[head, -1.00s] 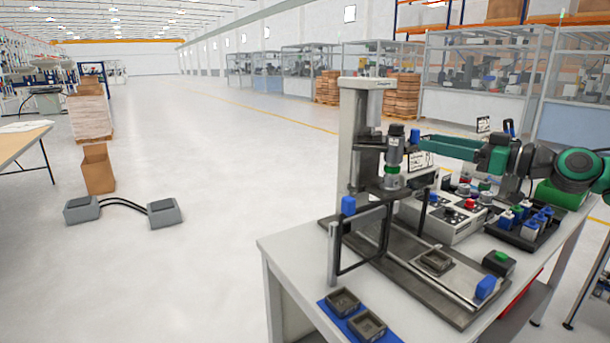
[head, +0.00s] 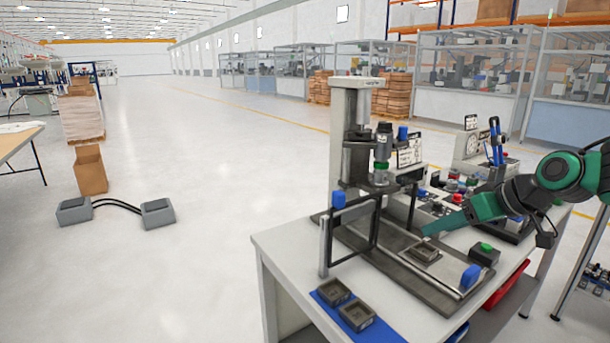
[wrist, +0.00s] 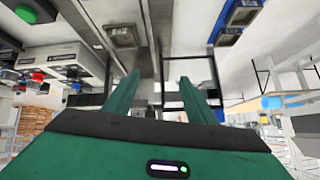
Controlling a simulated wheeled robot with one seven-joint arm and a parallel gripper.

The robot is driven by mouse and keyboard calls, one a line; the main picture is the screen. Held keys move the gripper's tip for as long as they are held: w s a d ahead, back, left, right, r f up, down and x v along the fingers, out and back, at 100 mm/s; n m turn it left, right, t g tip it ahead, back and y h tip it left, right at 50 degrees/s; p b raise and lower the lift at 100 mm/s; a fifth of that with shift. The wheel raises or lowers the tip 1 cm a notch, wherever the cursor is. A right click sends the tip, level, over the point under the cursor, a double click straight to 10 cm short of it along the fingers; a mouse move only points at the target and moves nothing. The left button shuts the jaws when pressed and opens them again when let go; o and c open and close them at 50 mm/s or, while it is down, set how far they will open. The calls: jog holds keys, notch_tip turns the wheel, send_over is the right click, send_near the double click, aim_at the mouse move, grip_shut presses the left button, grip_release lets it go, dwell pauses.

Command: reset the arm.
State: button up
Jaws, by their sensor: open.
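My gripper (head: 428,232) is at the end of my green and black arm, low over the right side of the press fixture. In the wrist view its two green fingers (wrist: 153,92) stand well apart with nothing between them. The press (head: 355,150) stands upright on a dark base plate (head: 380,250). A small grey square part (head: 425,252) sits on that plate near my fingertips; a square part also shows in the wrist view (wrist: 122,36). I cannot tell from the head view whether the fingers touch anything.
A black box with a green button (head: 485,253) stands right of the plate. A blue mat (head: 362,337) with two grey square parts lies at the front. A control box and several coloured parts crowd the back of the table. The floor at left is open around a foot pedal (head: 75,211).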

jog(key=s+d+f+m+g+h, duration=0.1)
jog(key=s+d+f+m+g, duration=0.1)
jog(key=s, duration=0.8)
jog(key=s+d+f+m+g+h, duration=0.2)
jog(key=s+d+f+m+g, duration=0.1)
jog(key=s, duration=0.7)
jog(key=s+d+f+m+g+h, duration=0.2)
jog(key=s+d+f+m, duration=0.2)
jog(key=s, duration=0.6)
jog(key=shift+s+d+m+g, duration=0.15)
jog(key=shift+s+m+g, duration=0.2)
jog(key=shift+m, duration=0.55)
jog(key=shift+w, duration=0.1)
jog(key=shift+w+f, duration=0.2)
jog(key=shift+w, duration=0.45)
jog(key=shift+c, duration=0.4)
